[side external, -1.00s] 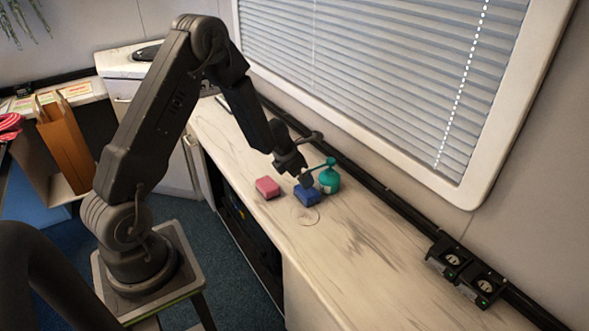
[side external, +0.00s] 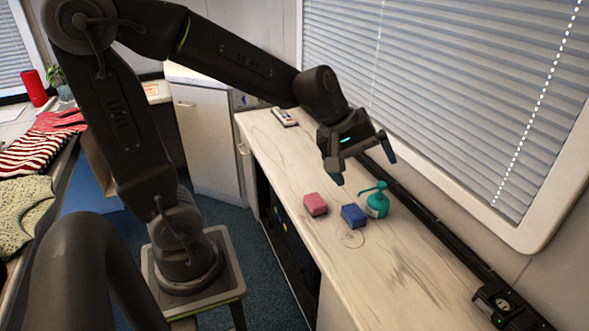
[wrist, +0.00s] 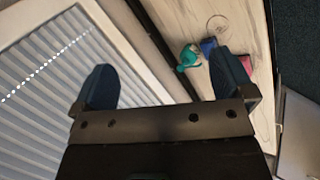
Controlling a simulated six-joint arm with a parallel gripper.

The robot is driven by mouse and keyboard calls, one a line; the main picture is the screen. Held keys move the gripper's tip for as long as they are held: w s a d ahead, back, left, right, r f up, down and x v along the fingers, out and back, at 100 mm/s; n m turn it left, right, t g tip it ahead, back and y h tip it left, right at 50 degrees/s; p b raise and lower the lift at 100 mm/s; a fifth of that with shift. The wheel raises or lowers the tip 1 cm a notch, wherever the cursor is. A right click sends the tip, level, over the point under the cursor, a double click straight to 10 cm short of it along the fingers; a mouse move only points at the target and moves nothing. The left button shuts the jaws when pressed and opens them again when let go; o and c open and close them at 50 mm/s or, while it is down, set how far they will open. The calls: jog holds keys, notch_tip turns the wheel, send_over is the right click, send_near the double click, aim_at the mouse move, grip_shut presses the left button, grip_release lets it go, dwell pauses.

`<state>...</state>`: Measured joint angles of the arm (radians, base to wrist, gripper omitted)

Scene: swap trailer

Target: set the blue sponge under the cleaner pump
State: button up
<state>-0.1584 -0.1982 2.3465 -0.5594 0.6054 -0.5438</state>
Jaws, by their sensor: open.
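The blue sponge (side external: 354,216) lies on the counter beside the teal cleaner pump bottle (side external: 377,206). The pump's spout points left, above the sponge's edge in the side view; I cannot tell exactly how far it overhangs. My gripper (side external: 363,168) is open and empty, raised above and behind the bottle, touching nothing. In the wrist view, the pump bottle (wrist: 189,58) shows between my open fingers (wrist: 163,65), near the right one. The blue sponge (wrist: 208,46) is next to it there, partly hidden by that finger.
A pink sponge (side external: 315,204) lies left of the blue one. A thin circle (side external: 352,239) marks the counter in front of the blue sponge. A black rail with sockets (side external: 503,303) runs along the wall below the window blinds. The counter (side external: 400,275) in front is clear.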

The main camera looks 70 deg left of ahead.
jog(key=s+d+r+m+y, duration=0.1)
jog(key=s+r+m+y, duration=0.1)
jog(key=s+m, duration=1)
jog(key=shift+s+r+m+y, duration=0.3)
jog(key=shift+s+r+y, duration=0.15)
jog(key=shift+s, duration=0.7)
